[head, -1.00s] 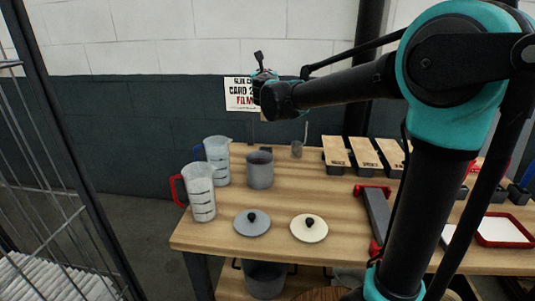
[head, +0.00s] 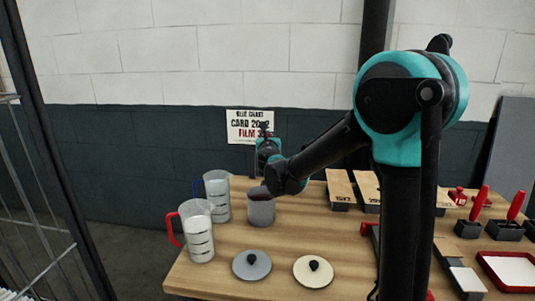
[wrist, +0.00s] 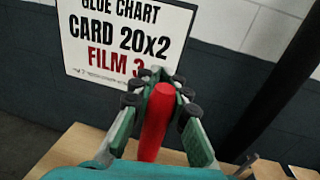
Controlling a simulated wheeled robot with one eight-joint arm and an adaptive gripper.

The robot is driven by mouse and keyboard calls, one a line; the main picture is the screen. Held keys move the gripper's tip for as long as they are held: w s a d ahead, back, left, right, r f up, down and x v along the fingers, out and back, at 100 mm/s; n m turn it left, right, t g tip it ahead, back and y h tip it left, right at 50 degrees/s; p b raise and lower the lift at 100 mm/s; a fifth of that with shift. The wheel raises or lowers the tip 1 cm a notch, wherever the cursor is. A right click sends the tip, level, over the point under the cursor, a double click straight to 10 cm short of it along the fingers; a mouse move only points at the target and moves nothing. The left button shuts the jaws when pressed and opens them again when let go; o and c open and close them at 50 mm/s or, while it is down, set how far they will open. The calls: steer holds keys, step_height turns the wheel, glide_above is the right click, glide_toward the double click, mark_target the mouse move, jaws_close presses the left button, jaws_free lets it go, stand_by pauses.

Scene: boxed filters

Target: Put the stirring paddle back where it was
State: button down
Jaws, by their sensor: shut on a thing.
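In the wrist view my gripper (wrist: 161,84) is shut on the red handle of the stirring paddle (wrist: 155,125), which stands between the two fingers. In the head view my gripper (head: 267,150) is above and just behind the grey pot (head: 261,212) on the bench. The paddle's lower end cannot be made out in either view. The inside of the pot looks dark. I cannot tell whether the paddle reaches into it.
A blue-handled jug (head: 217,198) and a red-handled jug (head: 198,232) stand left of the pot. A grey lid (head: 251,266) and a cream lid (head: 313,272) lie in front. Wooden-topped boxes (head: 340,190) and a red-rimmed tray (head: 510,272) are to the right. A sign (head: 248,126) hangs behind.

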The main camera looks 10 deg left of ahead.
step_height(320, 180, down, 7)
stand_by(0.4)
steer(key=c, duration=1.5)
jaws_free()
steer(key=shift+o, duration=0.2)
steer(key=s+d, duration=0.1)
steer(key=s, duration=1.1)
steer(key=shift+d, duration=0.25)
